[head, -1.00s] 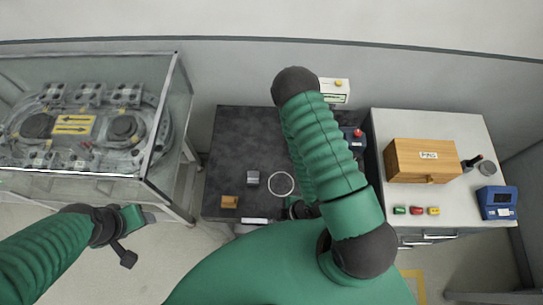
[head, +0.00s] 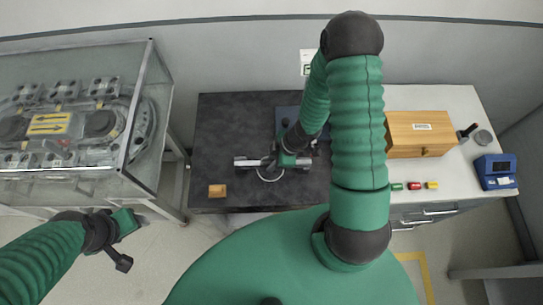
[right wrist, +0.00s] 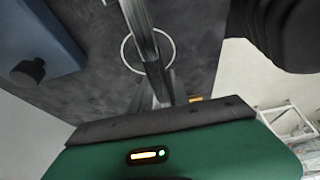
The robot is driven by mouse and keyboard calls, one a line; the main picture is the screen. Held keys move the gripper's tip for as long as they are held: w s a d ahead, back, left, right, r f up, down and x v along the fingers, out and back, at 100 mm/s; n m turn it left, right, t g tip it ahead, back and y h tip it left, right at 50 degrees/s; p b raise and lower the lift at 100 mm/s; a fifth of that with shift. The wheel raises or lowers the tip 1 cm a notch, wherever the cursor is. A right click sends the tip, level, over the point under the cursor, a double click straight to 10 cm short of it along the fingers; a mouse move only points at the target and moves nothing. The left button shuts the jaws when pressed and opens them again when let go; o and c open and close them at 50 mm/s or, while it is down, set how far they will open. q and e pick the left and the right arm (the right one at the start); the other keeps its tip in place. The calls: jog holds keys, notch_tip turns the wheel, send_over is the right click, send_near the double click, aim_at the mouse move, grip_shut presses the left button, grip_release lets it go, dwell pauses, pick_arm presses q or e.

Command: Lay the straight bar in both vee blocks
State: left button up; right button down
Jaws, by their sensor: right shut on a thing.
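The straight bar (head: 298,164) is a silvery rod lying crosswise over the dark table in the head view. It also shows in the right wrist view (right wrist: 149,45), crossing over the white ring mark. My right gripper (head: 288,157) is shut on the bar near its middle. A grey vee block (head: 241,166) is at the bar's left end; I cannot tell whether the bar touches it. The second vee block is not clearly visible. My left gripper (head: 128,222) is away to the left over the floor, apart from the bar; its jaw opening is unclear.
A small orange block (head: 217,190) sits at the dark table's (head: 222,125) front left. A white ring (head: 268,178) marks its top. A blue box (right wrist: 38,40) is behind. A wooden case (head: 421,135) stands on the right table. A glass-cased track (head: 75,130) is at left.

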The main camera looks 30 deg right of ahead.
jog(key=shift+w+d+r+p, duration=0.45)
jog(key=shift+w+p, duration=0.1)
jog(key=shift+w, duration=0.15)
jog(key=shift+w+f+b, duration=0.15)
jog(key=shift+f+b, duration=0.35)
jog(key=shift+f, duration=0.45)
jog(key=shift+w+f, duration=0.1)
jog(key=shift+f, duration=0.2)
jog(key=shift+w+a, duration=0.1)
jog(key=shift+w, duration=0.05)
jog(key=shift+f, duration=0.15)
pick_arm(q)
jog(key=shift+a+r, duration=0.1)
jog(key=shift+r, duration=0.3)
pick_arm(e)
jog(key=c, duration=1.3)
grip_release()
pick_arm(q)
jog(key=shift+w, duration=0.1)
pick_arm(e)
jog(key=shift+o, duration=0.2)
